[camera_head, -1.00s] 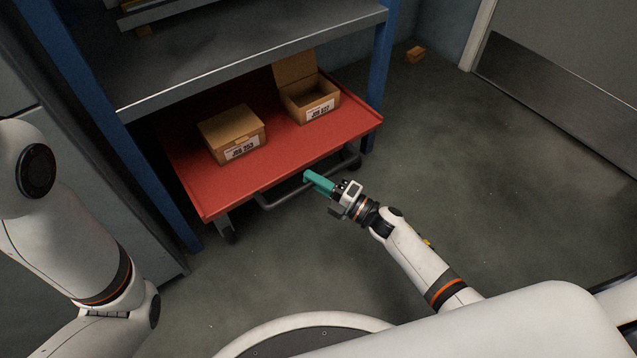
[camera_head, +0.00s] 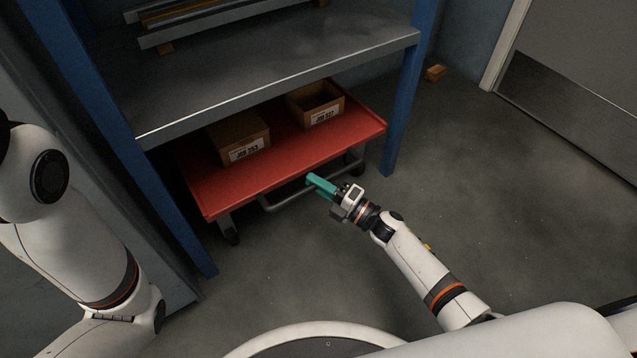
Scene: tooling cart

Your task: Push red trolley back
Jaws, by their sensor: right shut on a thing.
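The red trolley (camera_head: 290,166) stands mostly under the grey bench, between its blue legs, with its front edge sticking out a little. Its dark bar handle (camera_head: 284,199) runs below the front edge. My right gripper (camera_head: 318,184), with green fingers, is shut on the handle right of its middle; the fingers hide the gripped part. Two cardboard boxes ride on the trolley: one at the left (camera_head: 240,141) and an open one at the right (camera_head: 315,105). My left arm shows at the left edge, but its gripper is out of view.
The grey bench top (camera_head: 270,75) overhangs the trolley. A blue leg (camera_head: 402,110) stands just right of the trolley, another (camera_head: 165,200) at its left. A small brown block (camera_head: 434,73) lies on the floor by the wall. The floor at right is clear.

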